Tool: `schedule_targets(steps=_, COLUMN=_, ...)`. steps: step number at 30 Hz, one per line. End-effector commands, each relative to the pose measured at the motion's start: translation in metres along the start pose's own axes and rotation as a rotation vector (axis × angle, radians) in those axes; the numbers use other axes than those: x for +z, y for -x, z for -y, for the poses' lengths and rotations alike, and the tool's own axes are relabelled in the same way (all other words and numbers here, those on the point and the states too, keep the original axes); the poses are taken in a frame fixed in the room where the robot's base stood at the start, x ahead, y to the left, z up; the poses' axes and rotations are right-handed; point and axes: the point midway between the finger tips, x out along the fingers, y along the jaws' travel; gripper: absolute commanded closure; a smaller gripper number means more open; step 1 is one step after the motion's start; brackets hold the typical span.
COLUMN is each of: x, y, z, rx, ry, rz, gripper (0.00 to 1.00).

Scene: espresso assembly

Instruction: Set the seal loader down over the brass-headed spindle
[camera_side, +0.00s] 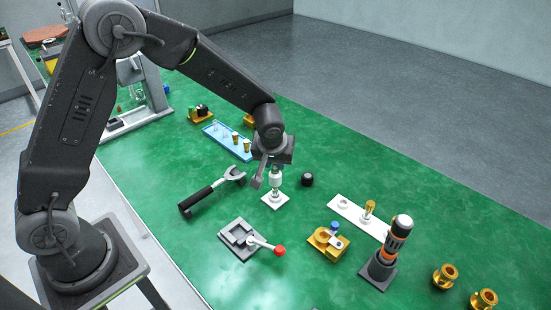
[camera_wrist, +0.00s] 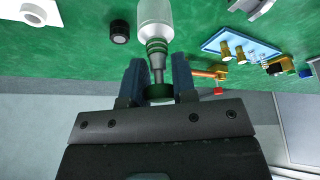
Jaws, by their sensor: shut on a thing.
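My gripper (camera_wrist: 159,88) is shut on a slim grey-stemmed tool, which I take for the seal loader. Its dark green end disc and grey stem lie between the fingers. In the side view my gripper (camera_side: 267,172) is above a white square base (camera_side: 275,200), with the pale cylinder (camera_side: 275,172) upright below the wrist. I cannot tell whether it touches the base. A brass-topped piece (camera_side: 369,209) stands on a long white plate; I cannot tell if it is the brass-headed spindle.
A black round cap (camera_side: 307,179) is close right of the base. A blue tray (camera_side: 219,130) holds brass-topped pieces. A grey fixture with red-knobbed lever (camera_side: 238,240), a brass fixture (camera_side: 328,243) and a dark orange-banded tool (camera_side: 397,240) stand in front.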

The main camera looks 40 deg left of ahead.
Motion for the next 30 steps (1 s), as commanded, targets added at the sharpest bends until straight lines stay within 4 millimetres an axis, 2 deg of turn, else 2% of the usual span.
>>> schedule_targets(steps=30, x=0.006, y=-0.016, z=0.000, rx=0.001, ry=0.001, rz=-0.001, gripper=1.00)
